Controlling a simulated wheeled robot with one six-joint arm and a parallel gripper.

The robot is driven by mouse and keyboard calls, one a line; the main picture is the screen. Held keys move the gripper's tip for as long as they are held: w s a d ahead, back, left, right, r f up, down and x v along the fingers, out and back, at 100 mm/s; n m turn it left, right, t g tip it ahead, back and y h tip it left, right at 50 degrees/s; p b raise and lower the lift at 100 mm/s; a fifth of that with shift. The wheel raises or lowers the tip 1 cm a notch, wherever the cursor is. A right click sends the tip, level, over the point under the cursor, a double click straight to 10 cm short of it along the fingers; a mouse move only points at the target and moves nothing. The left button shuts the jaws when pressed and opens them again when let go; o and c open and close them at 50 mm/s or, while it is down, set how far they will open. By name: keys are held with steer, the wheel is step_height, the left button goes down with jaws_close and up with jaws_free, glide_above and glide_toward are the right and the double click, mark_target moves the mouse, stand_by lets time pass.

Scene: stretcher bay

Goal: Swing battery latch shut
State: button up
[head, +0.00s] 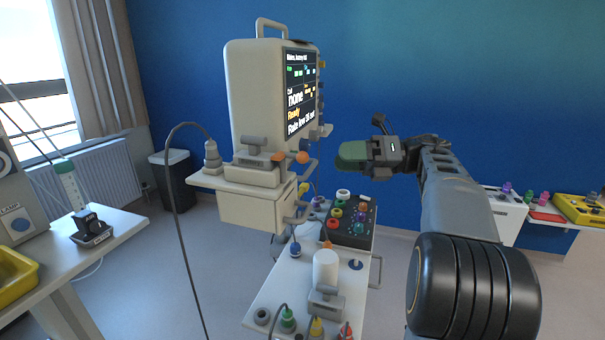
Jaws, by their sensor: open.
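A cream monitor unit (254,88) with a lit screen stands in the middle of the head view. My gripper (350,156) has green fingertips and points left toward the unit. It is open, apart from the unit and right of the orange knobs. The gap between its fingers is hard to see from here.
A white cart top (262,303) below carries a white cylinder (325,270), coloured connectors and a dark socket panel (350,222). A side table (120,222) stands left. Clear space lies between my gripper and the unit.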

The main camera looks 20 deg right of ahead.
mark_target(302, 156)
steer(key=p+x, duration=0.1)
steer(key=x, duration=0.8)
steer(key=shift+a+r, duration=0.15)
steer(key=shift+r, duration=0.05)
steer(key=c, duration=0.9)
